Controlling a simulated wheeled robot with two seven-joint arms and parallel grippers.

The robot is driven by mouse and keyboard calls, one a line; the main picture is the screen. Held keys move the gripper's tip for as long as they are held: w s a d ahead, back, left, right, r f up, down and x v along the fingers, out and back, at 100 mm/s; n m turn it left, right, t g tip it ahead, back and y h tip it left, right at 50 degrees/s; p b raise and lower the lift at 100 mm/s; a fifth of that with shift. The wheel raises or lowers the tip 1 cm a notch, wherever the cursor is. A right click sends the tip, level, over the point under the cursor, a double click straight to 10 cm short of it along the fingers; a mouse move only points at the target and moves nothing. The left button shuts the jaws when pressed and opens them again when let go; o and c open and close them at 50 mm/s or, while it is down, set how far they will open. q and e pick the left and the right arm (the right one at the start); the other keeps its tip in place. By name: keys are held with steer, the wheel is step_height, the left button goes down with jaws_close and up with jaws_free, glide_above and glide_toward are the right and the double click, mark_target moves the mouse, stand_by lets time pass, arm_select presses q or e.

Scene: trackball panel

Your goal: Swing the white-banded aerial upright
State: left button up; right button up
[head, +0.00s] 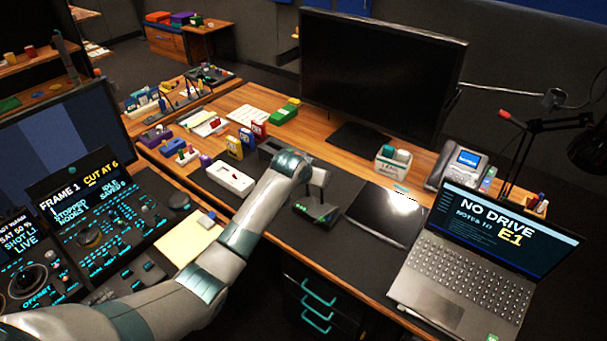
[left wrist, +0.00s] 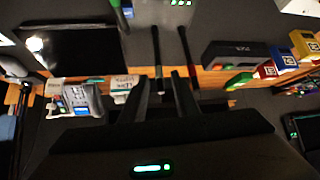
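My right gripper is out of view.
A black monitor (head: 380,70) stands behind. A dark pad (head: 385,215) and a laptop (head: 460,260) lie to the right. A white box (head: 230,178), a black box (head: 270,147) and small coloured boxes are to the left. A card holder (head: 392,162) and phone (head: 460,170) stand farther back.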

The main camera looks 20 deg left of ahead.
arm_select(q)
steer(key=b+v, duration=0.2)
steer(key=v, duration=1.1)
steer(key=shift+s+f, duration=0.1)
